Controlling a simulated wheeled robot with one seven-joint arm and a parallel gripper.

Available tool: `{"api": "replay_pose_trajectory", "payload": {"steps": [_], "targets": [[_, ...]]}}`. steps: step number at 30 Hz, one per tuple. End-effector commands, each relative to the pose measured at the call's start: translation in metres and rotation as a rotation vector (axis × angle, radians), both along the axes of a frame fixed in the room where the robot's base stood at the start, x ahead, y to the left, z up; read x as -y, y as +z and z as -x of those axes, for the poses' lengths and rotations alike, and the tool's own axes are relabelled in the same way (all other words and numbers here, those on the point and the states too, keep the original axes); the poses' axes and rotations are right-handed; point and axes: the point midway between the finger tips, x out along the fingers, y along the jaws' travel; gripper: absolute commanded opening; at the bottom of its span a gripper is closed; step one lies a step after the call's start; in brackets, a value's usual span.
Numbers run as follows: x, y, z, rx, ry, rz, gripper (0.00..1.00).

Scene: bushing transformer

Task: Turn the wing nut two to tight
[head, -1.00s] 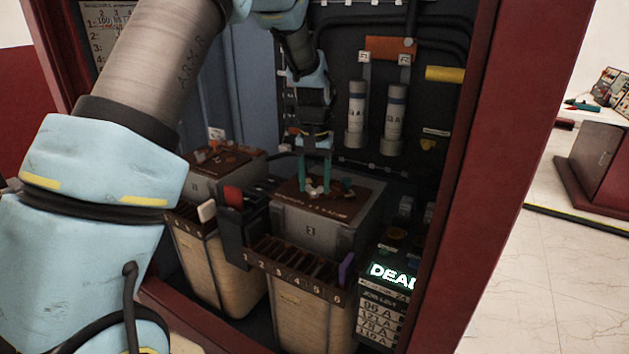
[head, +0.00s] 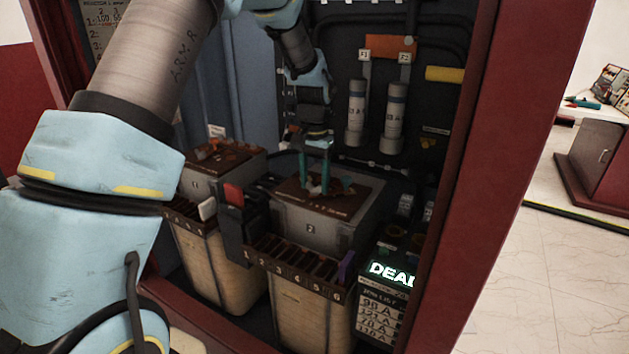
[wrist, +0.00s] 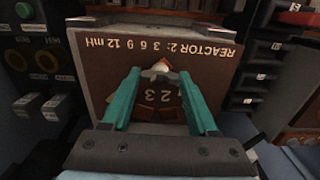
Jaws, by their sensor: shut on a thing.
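Reactor box 2 (head: 310,229) has a brown top plate with orange-brown parts around its centre. My gripper (head: 314,190) points down over this plate, its two teal fingers on either side of the centre. In the wrist view my gripper (wrist: 161,76) is shut on wing nut two, a small pale piece (wrist: 160,69) between the fingertips. The fingers partly hide the nut in the head view. The plate lettering "REACTOR 2: 3 6 9 12 mH" and the numbers 2 and 3 appear upside down or near the nut in the wrist view.
Reactor box 1 (head: 199,186) stands to the left. A black block with a red switch (head: 233,193) sits between the boxes. A lit "DEAD" panel (head: 391,274) is at front right. Two grey fuses (head: 394,112) hang behind. The red cabinet frame (head: 497,150) bounds the right.

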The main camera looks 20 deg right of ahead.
Motion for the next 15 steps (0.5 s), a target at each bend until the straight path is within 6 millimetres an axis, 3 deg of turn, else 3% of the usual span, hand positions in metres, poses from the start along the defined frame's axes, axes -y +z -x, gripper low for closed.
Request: {"api": "replay_pose_trajectory", "payload": {"steps": [2,3,11,15], "targets": [[0.0003,0.0004,-0.0006,0.002,-0.001,0.001,0.04],[0.0003,0.0004,-0.0006,0.002,-0.001,0.001,0.61],[0.0001,0.0002,-0.0003,0.001,0.000,0.000,0.90],[0.0002,0.0001,-0.0001,0.000,0.000,0.000,0.90]]}}
